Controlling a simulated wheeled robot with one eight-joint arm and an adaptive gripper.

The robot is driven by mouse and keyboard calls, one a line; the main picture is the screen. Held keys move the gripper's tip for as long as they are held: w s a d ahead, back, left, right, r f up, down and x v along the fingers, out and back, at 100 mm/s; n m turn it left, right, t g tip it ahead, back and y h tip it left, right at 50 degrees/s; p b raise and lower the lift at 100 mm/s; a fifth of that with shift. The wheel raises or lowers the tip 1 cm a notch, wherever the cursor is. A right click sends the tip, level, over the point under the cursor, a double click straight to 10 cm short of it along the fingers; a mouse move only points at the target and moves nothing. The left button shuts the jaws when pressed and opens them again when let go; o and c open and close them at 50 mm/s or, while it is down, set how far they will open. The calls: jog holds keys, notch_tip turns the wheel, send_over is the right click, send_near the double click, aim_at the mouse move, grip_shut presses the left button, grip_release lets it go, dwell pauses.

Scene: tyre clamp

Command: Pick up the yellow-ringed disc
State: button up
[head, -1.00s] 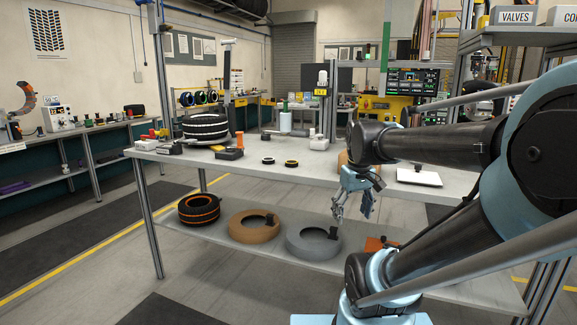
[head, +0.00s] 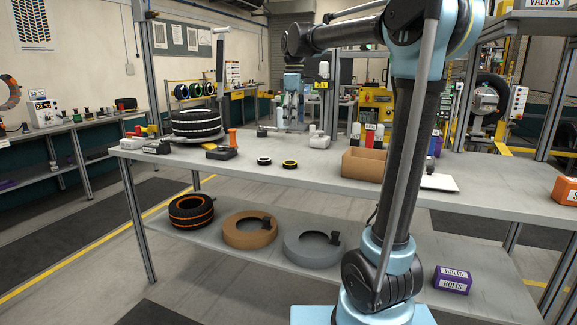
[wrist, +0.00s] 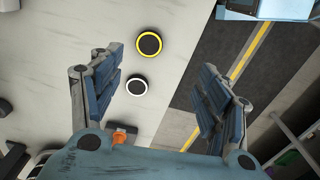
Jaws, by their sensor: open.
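The yellow-ringed disc (head: 289,164) is small and dark-centred and lies flat on the upper table. In the wrist view the yellow-ringed disc (wrist: 149,43) is above the picture's centre, seen between and beyond my fingers, with nothing covering it. A white-ringed disc (head: 264,161) lies just left of it; the white-ringed disc (wrist: 136,86) also shows near my left finger in the wrist view. My gripper (head: 290,120) points down, above the disc in the head picture. In the wrist view my gripper (wrist: 163,68) is open and empty, apart from both discs.
A stacked tyre (head: 196,123), a black-and-orange tool (head: 221,152) and a white device (head: 319,140) stand around the discs. A brown box (head: 363,164) is to the right. Tyres and rings lie on the lower shelf (head: 330,268). The tabletop before the discs is clear.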

jog(key=w+a, duration=0.2)
jog(key=n, duration=0.1)
send_over(290, 162)
jog(key=f, duration=1.1)
jog(key=shift+s+a+f, duration=0.2)
jog(key=shift+s+a, duration=0.05)
jog(key=shift+s, duration=0.05)
jog(key=shift+w+d+f, duration=0.1)
jog(key=shift+f, duration=1.2)
jog(key=shift+w+d+f, duration=0.1)
jog(key=shift+f, duration=1.2)
jog(key=c, duration=1.1)
